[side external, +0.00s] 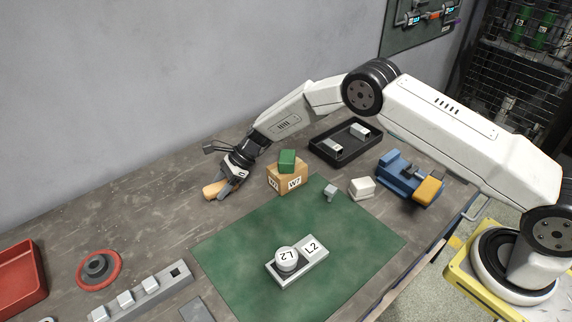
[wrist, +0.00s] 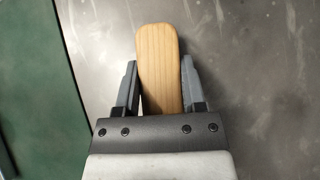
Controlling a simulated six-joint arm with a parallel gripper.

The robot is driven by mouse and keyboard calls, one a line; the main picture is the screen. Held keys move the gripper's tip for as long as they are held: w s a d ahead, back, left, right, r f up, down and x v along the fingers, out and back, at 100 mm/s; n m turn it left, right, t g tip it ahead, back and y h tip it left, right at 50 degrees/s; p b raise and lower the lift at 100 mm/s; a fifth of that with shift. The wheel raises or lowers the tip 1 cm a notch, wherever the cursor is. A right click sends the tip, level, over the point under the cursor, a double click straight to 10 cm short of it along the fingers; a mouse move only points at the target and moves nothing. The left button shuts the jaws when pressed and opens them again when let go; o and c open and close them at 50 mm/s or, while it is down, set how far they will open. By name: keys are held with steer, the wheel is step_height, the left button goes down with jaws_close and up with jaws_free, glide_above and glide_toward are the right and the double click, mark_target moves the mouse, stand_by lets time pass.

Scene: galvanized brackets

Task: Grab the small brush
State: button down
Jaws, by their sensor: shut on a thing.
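The small brush shows as a light wooden handle or back (wrist: 160,65) in the wrist view. It lies between the two dark fingers of my gripper (wrist: 160,85), which is shut on it. In the side external view the brush (side external: 212,190) is a tan piece at the left end of my arm, at or just above the grey worktop. My gripper (side external: 229,183) is around it there. Bristles are not visible in either view, and part of the brush is hidden by the gripper.
A black tray (side external: 346,143) with grey brackets lies behind. A green mat (side external: 225,248) carries a block marked L2 (side external: 312,250). Bare worktop (side external: 150,215) lies to the left.

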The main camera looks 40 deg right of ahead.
mark_target(210, 189)
steer(key=shift+r, duration=0.2)
steer(key=shift+r, duration=1.45)
steer(key=s+d+r, duration=0.4)
steer(key=s+r, duration=0.5)
steer(key=s, duration=0.4)
steer(key=shift+s+r, duration=0.2)
steer(key=shift+r, duration=0.15)
steer(key=shift+s, duration=0.1)
